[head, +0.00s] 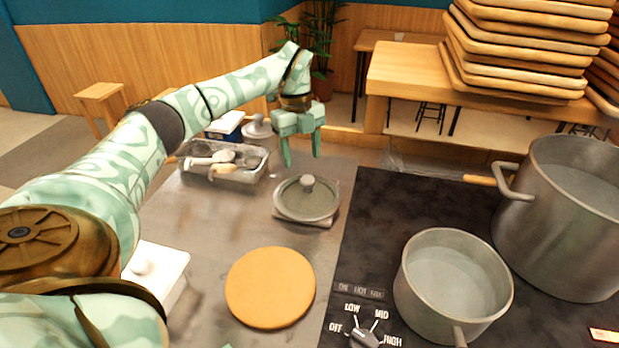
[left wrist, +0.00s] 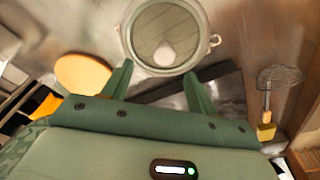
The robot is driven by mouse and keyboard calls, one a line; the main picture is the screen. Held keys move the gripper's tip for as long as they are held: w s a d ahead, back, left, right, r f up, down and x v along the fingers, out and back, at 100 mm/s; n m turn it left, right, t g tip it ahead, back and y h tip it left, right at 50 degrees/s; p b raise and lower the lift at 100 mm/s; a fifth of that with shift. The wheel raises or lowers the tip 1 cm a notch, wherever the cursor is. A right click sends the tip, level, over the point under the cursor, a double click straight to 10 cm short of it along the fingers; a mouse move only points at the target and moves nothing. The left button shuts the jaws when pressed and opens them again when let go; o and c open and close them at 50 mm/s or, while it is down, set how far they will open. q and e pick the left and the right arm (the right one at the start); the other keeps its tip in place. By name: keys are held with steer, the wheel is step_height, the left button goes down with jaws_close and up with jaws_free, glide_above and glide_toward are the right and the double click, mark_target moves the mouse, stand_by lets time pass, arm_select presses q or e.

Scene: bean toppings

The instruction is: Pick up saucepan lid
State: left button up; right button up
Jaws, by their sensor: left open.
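The saucepan lid (head: 307,198) is round, with a metal rim and a pale knob. It lies on a small flat item on the metal counter, left of the black stove top. My left gripper (head: 301,160) is open and empty, above and a little behind the lid. In the left wrist view, the lid (left wrist: 165,35) lies beyond the spread fingertips of the gripper (left wrist: 160,75), its knob (left wrist: 165,52) between them in line. The saucepan (head: 453,285) stands on the stove, open at the top. My right gripper is not in view.
A wooden disc (head: 270,287) lies in front of the lid. A metal tray of utensils (head: 224,165) stands behind left. A tall pot (head: 565,215) stands on the stove (head: 385,225) at right. A strainer (left wrist: 278,80) lies by the stove's back edge.

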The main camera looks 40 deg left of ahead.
mark_target(307, 179)
arm_select(q)
steer(key=f, duration=0.2)
steer(key=shift+d+f, duration=0.3)
steer(key=shift+f, duration=0.1)
steer(key=shift+f+b, duration=0.4)
steer(key=shift+f, duration=0.05)
steer(key=f+b, duration=0.1)
steer(key=f, duration=0.1)
steer(key=d+f, duration=0.1)
steer(key=f, duration=0.1)
steer(key=shift+w+b, duration=0.2)
steer(key=shift+b, duration=0.2)
steer(key=shift+f, duration=0.35)
steer(key=shift+r, duration=0.1)
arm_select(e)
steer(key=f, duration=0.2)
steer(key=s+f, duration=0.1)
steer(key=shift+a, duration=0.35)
arm_select(q)
steer(key=c, duration=1.2)
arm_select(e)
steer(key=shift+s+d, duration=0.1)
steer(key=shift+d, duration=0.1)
